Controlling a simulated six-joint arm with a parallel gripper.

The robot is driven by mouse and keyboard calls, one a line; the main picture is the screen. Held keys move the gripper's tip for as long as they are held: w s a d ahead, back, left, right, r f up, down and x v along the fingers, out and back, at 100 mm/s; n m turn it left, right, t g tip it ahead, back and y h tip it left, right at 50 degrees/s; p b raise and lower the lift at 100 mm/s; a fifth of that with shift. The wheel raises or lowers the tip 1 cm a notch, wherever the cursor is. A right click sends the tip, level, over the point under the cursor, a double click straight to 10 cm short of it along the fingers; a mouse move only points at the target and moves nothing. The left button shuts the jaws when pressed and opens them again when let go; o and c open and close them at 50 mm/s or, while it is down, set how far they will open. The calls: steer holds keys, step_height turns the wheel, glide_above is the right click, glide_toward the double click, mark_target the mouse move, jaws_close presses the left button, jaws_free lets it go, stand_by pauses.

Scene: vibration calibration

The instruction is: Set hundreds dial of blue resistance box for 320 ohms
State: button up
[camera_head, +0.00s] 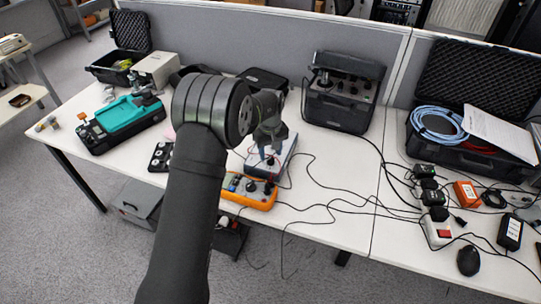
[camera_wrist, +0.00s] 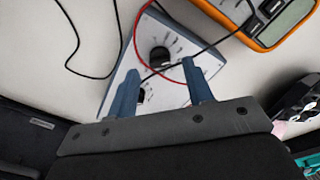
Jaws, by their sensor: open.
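The blue resistance box (camera_head: 285,157) sits on the white table beneath my gripper (camera_head: 268,143), behind the orange meter. In the wrist view, its pale blue-grey panel (camera_wrist: 180,47) carries a black dial knob (camera_wrist: 160,57) with markings around it. A second black knob (camera_wrist: 141,96) shows lower, near my left finger, partly hidden. My gripper (camera_wrist: 160,66) is open and empty, its two fingers spread over the panel with the upper knob between their tips in the picture. I cannot tell the height gap. The dial settings are too small to read, and part of the panel is hidden.
An orange multimeter (camera_head: 248,203) lies in front of the box; it also shows in the wrist view (camera_wrist: 262,40). A red wire (camera_wrist: 136,40) and black wires cross around the panel. A black case instrument (camera_head: 343,92) stands behind. A teal device (camera_head: 122,118) is at left.

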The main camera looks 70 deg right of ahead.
mark_target(271, 159)
step_height(271, 159, up, 15)
stand_by(0.5)
step_height(271, 159, down, 17)
steer(key=shift+f, duration=0.15)
stand_by(0.5)
